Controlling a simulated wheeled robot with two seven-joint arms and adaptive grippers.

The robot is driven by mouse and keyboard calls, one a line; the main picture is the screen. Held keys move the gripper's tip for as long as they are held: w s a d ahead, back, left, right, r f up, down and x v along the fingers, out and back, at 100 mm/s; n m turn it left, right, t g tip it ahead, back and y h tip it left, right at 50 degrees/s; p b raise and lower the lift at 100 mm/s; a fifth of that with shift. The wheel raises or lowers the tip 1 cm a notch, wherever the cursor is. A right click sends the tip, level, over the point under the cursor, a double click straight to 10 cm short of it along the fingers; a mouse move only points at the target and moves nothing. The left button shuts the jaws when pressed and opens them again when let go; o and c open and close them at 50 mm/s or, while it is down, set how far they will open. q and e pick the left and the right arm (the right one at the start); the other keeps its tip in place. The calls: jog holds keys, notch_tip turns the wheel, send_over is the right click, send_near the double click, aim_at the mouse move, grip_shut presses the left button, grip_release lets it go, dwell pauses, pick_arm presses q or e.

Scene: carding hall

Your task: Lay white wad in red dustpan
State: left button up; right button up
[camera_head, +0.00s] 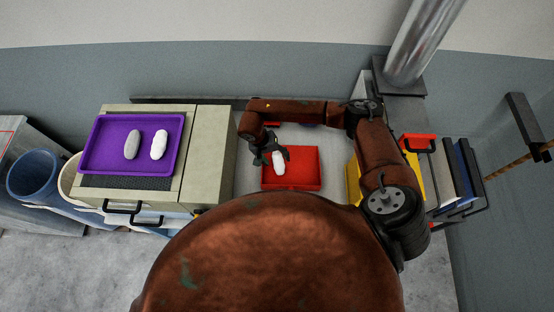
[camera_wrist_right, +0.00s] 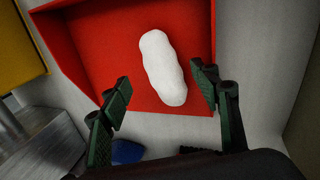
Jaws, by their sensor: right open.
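A white wad (camera_head: 279,162) lies in the red dustpan (camera_head: 307,168), near its left side. My right gripper (camera_head: 273,155) is at the dustpan's left edge, just by the wad. In the right wrist view the white wad (camera_wrist_right: 163,68) rests on the red floor of the dustpan (camera_wrist_right: 95,40). There my right gripper (camera_wrist_right: 162,95) is open, with a finger on each side of the wad's near end and gaps between them and the wad. Another white wad (camera_head: 159,145) lies in the purple tray (camera_head: 131,119). My left gripper is not in view.
A grey wad (camera_head: 132,144) lies beside the white one in the purple tray, on a beige cabinet top (camera_head: 212,140). A yellow object (camera_head: 353,180) stands right of the dustpan. A blue bin (camera_head: 34,174) stands at far left. A metal pipe (camera_head: 421,40) rises at back right.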

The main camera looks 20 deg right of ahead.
jog(key=v, duration=1)
jog(key=shift+r, duration=0.3)
jog(key=shift+a, duration=0.15)
